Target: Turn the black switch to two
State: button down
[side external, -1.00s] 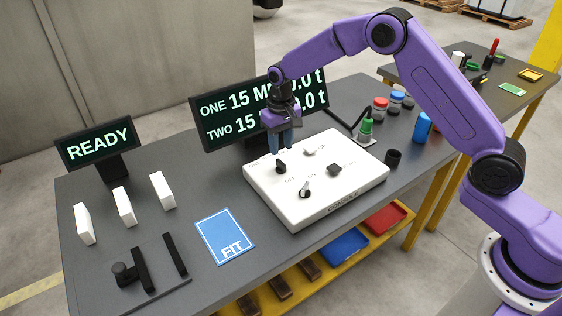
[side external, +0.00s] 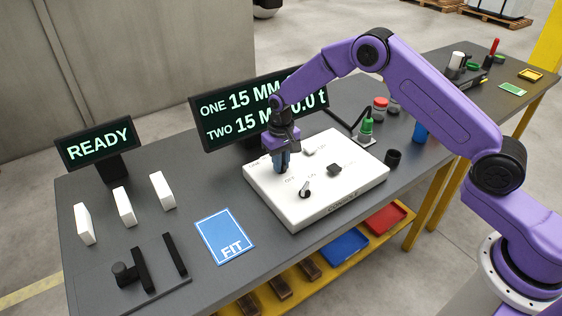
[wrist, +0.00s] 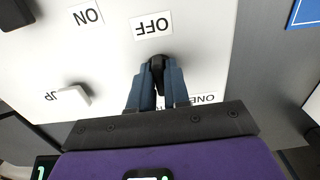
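The white console (side external: 335,190) lies on the grey bench, with several controls on its top. My gripper (side external: 282,168) is down at its far left part, pointing downward, with blue fingers. In the wrist view, the fingers (wrist: 158,85) stand on both sides of a black switch (wrist: 157,63), close to it. Whether they press on it is not clear. An OFF label (wrist: 153,25) is beside the switch, and a partly covered ONE label (wrist: 203,98) is near the right finger. The side view hides the switch behind my fingers.
A lever (side external: 305,189), a black knob (side external: 334,170) and a white rocker (side external: 309,151) are also on the console. The ONE/TWO display (side external: 225,115) stands close behind. A green-capped item (side external: 366,127) and a black cup (side external: 393,157) stand right of it. A blue FIT card (side external: 225,237) lies left.

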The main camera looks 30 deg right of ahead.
jog(key=shift+m, duration=0.4)
jog(key=m, duration=0.3)
jog(key=shift+m, duration=2.6)
jog(key=c, duration=1.2)
grip_release()
jog(key=shift+r, duration=0.1)
notch_tip(320, 180, up, 17)
jog(key=shift+r, duration=0.15)
